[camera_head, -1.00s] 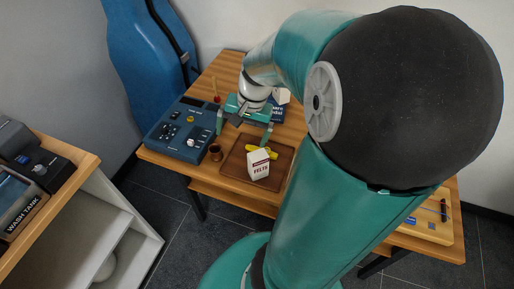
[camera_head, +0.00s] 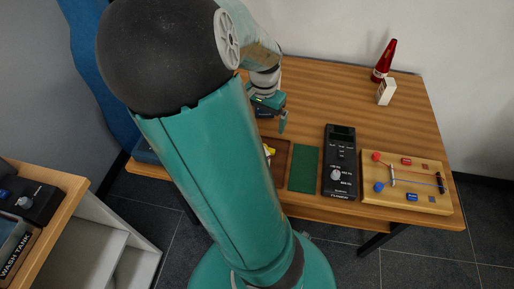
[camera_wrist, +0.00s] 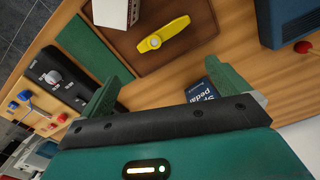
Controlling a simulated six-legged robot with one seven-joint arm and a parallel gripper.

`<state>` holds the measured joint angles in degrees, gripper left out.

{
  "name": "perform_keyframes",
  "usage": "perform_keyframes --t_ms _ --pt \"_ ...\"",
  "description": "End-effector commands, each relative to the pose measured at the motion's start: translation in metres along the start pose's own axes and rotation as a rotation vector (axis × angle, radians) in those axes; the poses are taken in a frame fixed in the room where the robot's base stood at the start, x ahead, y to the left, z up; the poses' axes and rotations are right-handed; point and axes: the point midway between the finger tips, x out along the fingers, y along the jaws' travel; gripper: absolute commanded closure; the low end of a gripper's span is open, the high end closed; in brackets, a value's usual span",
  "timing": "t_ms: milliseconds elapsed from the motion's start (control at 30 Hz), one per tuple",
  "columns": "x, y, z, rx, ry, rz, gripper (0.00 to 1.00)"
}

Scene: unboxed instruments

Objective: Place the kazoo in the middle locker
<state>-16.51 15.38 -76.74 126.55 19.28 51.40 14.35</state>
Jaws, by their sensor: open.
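The yellow kazoo (camera_wrist: 163,34) lies in a brown tray (camera_wrist: 140,62) in the wrist view, its round part toward the lower left. In the head view only a bit of the kazoo (camera_head: 269,151) shows past my arm, with the tray's right side (camera_head: 283,160). My gripper (camera_wrist: 163,72) is open and empty, its two green fingers spread, with the kazoo ahead of them and apart from them. In the head view my gripper (camera_head: 270,110) hangs over the table behind the tray. I cannot make out which opening is the middle locker; pale open compartments (camera_head: 105,245) stand at lower left.
A green mat (camera_head: 304,168), black meter (camera_head: 339,160) and wooden circuit board (camera_head: 405,182) lie to the right. A red bottle (camera_head: 384,60) and white box (camera_head: 386,91) stand at the back right. The table's back middle is clear.

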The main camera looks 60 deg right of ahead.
Motion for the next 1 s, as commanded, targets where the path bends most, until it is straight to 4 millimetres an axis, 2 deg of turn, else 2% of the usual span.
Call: perform_keyframes --t_ms 300,533,800,1000 --pt "0.051 0.002 0.0 0.002 -0.001 0.004 0.0" --pt "0.068 0.001 0.002 0.001 -0.001 0.003 0.0" --pt "0.106 0.002 0.006 0.002 -0.001 0.003 0.0" --pt "0.111 0.001 0.006 0.0 -0.001 0.0 0.0"
